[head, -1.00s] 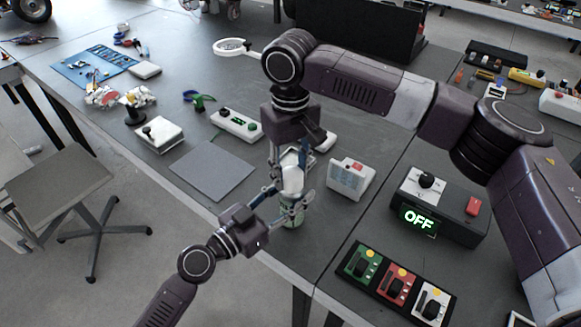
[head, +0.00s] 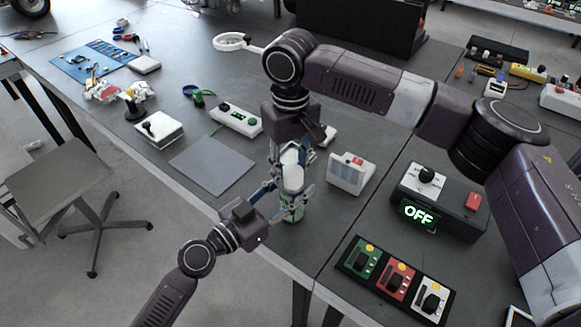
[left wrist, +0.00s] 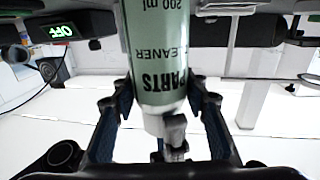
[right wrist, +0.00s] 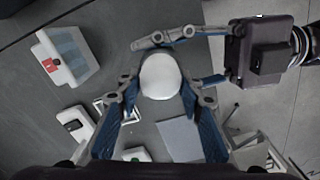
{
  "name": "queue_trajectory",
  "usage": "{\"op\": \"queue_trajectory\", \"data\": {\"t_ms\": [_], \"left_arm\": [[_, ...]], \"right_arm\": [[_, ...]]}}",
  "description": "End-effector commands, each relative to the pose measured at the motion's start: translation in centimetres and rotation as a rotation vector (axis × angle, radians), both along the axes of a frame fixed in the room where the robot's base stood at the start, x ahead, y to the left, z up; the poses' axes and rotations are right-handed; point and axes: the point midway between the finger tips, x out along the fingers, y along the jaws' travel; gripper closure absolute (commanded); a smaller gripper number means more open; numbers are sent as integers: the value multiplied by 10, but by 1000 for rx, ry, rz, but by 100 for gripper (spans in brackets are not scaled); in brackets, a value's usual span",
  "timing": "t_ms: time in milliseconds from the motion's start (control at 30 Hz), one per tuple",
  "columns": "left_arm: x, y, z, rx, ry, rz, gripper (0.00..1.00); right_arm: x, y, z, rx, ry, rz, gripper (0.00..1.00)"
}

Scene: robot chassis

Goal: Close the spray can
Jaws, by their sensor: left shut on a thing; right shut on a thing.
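The spray can (head: 291,212) stands upright near the table's front edge. Its pale green body (left wrist: 156,50) shows upside down in the left wrist view, with the words PARTS CLEANER. My left gripper (head: 289,190) comes in from the side and is shut around the can's upper part. My right gripper (head: 291,165) points down from above, shut on the white cap (head: 291,157). The cap's rounded top (right wrist: 160,75) sits between the right fingers in the right wrist view. The cap is in line with the can's top; the fingers hide whether it is fully seated.
A white box with a red button (head: 350,174) stands just right of the can. A black control box showing OFF (head: 440,200) and a panel of switches (head: 393,281) lie farther right. A grey mat (head: 212,166) lies to the left.

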Motion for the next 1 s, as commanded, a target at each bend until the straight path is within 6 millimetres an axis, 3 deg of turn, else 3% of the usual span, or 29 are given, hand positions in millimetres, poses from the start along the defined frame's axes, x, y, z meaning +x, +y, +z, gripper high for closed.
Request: {"op": "queue_trajectory", "data": {"t_ms": [167, 200, 367, 733, 867, 1000], "left_arm": [[0, 0, 0, 0, 0, 0, 100], [0, 0, 0, 0, 0, 0, 100], [0, 0, 0, 0, 0, 0, 100], [0, 0, 0, 0, 0, 0, 100], [0, 0, 0, 0, 0, 0, 100], [0, 0, 0, 0, 0, 0, 100]], "right_arm": [[0, 0, -4, 0, 0, 0, 77], [0, 0, -4, 0, 0, 1, 63], [0, 0, -4, 0, 0, 0, 46], [0, 0, 2, 1, -1, 0, 45], [0, 1, 20, 2, -1, 0, 45], [0, 1, 50, 2, -2, 1, 45]]}}
